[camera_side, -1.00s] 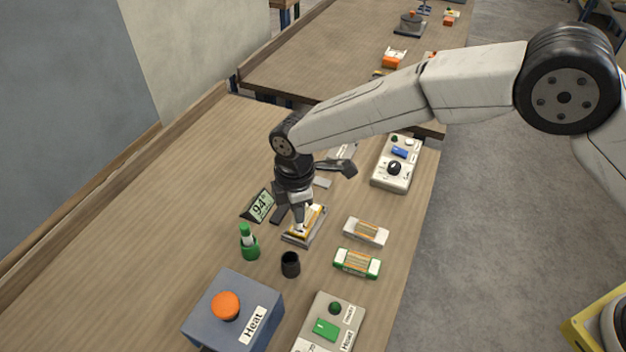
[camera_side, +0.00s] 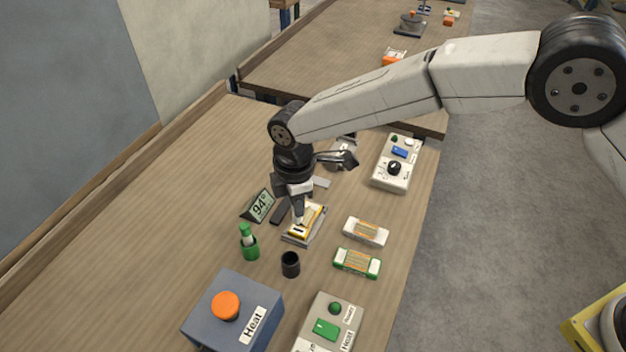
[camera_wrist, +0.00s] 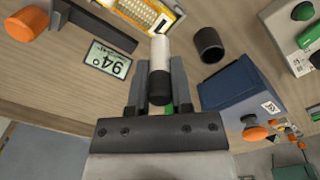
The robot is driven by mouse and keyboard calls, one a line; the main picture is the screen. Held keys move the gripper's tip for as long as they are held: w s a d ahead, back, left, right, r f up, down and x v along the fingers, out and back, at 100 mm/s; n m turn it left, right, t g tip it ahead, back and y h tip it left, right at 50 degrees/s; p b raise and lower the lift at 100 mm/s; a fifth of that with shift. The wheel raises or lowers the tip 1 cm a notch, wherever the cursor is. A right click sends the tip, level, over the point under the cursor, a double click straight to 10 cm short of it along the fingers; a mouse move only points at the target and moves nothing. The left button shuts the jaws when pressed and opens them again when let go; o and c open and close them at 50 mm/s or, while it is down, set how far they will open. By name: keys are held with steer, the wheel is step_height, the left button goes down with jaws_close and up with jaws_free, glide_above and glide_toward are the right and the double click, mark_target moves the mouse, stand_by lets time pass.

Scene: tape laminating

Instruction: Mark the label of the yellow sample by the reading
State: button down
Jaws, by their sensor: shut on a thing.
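The yellow sample (camera_side: 312,217) lies on a grey plate near the middle of the table; part of it shows at the top of the wrist view (camera_wrist: 150,12). My gripper (camera_side: 298,208) is just over its left end, shut on a white marker with a black end (camera_wrist: 160,62). The marker points toward the sample; whether it touches the label, or whether the label bears a mark, I cannot tell. The display (camera_side: 262,206) left of the sample reads 94°; it also shows in the wrist view (camera_wrist: 108,62).
A green marker stands in a green holder (camera_side: 249,250). The black holder (camera_side: 290,265) beside it looks empty. White (camera_side: 366,232) and green (camera_side: 357,263) samples lie to the right. A blue Heat box with an orange button (camera_side: 226,305) and control panels (camera_side: 397,170) stand around.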

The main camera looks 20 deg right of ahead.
steer(key=shift+r, duration=2.45)
